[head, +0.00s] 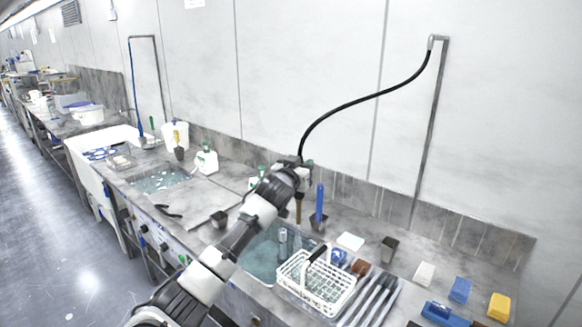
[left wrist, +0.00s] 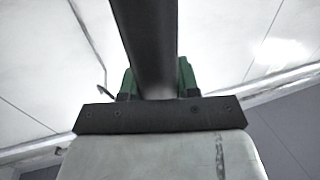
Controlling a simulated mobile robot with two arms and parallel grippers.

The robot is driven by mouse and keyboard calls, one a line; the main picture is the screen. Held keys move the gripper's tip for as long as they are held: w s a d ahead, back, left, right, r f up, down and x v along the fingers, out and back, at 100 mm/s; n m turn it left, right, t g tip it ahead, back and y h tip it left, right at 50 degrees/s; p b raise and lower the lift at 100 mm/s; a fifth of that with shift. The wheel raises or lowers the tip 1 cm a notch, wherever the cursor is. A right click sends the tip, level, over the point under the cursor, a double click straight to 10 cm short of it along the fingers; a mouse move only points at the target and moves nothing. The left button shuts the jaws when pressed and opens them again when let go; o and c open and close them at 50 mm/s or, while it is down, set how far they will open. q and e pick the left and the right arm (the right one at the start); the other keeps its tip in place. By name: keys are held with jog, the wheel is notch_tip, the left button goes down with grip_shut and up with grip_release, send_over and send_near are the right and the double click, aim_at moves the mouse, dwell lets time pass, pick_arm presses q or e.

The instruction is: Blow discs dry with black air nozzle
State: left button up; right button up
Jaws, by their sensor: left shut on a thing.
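My left gripper (head: 297,167) reaches over the sink from the lower left and is shut on the black air nozzle at the end of the black hose (head: 352,105). In the left wrist view the dark, round nozzle body (left wrist: 150,40) sits between the green finger pads of my left gripper (left wrist: 157,82). A brownish stem (head: 298,210) shows just below the gripper; I cannot tell whether it belongs to the nozzle. A white basket (head: 318,287) stands at the sink's right edge. Discs inside it are too small to make out. My right gripper is not in view.
The water-filled sink (head: 262,262) lies below my gripper. A blue-handled tool (head: 320,200) stands in a dark cup close to its right. A ribbed tray (head: 373,300) and coloured blocks (head: 460,290) lie to the right. The hose hangs from a wall pipe (head: 432,130).

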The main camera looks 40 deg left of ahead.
aim_at(300, 199)
pick_arm(q)
jog(key=f+b, duration=0.4)
jog(key=f, duration=0.1)
jog(key=f+b, duration=0.3)
jog(key=shift+d, duration=0.35)
jog(key=shift+d+f+b, duration=0.1)
jog(key=shift+f+b, duration=0.2)
jog(key=shift+b, duration=0.1)
jog(key=shift+p, duration=0.3)
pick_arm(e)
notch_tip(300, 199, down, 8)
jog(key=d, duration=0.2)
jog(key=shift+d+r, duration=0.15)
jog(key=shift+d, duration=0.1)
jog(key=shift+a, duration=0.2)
